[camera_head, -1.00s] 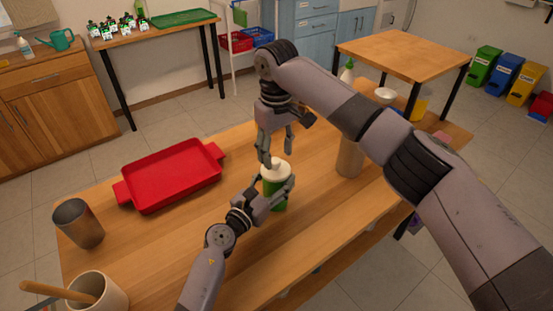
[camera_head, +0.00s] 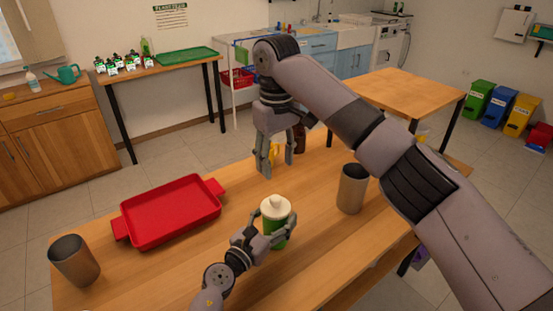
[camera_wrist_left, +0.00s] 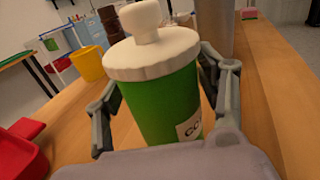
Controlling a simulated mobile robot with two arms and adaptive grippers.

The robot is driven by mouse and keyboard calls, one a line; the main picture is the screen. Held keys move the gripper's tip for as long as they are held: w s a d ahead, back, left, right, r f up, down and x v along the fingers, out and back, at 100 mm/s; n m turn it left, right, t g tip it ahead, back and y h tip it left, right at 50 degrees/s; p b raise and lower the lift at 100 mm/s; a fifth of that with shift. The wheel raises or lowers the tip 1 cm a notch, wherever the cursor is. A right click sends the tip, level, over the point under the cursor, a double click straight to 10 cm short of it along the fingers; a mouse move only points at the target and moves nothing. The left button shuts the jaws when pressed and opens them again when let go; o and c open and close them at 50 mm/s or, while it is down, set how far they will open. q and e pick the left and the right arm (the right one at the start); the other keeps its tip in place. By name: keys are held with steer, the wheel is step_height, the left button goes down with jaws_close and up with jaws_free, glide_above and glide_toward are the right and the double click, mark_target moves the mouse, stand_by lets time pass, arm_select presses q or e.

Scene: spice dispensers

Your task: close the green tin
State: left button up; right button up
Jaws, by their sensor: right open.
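The green tin (camera_head: 279,239) stands upright on the wooden table, with a white knobbed lid (camera_head: 275,208) on its top. In the left wrist view the green tin (camera_wrist_left: 164,106) fills the middle, and its lid (camera_wrist_left: 152,53) covers the top with no gap that I can see. My left gripper (camera_head: 278,230) is shut on the tin's body, one finger on each side; its fingers also show in the left wrist view (camera_wrist_left: 160,95). My right gripper (camera_head: 277,168) is open and empty, above and behind the lid, apart from it.
A red tray (camera_head: 172,212) lies left of the tin. A metal cup (camera_head: 74,262) stands at the left and another (camera_head: 352,190) to the right of the tin. A yellow container (camera_wrist_left: 88,63) stands behind it. The table between tray and tin is clear.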

arm_select(q)
steer(key=shift+o, duration=1.3)
steer(key=shift+s+a, duration=0.1)
steer(key=v, duration=1.1)
steer(key=shift+s+a, duration=0.25)
steer(key=shift+s, duration=0.1)
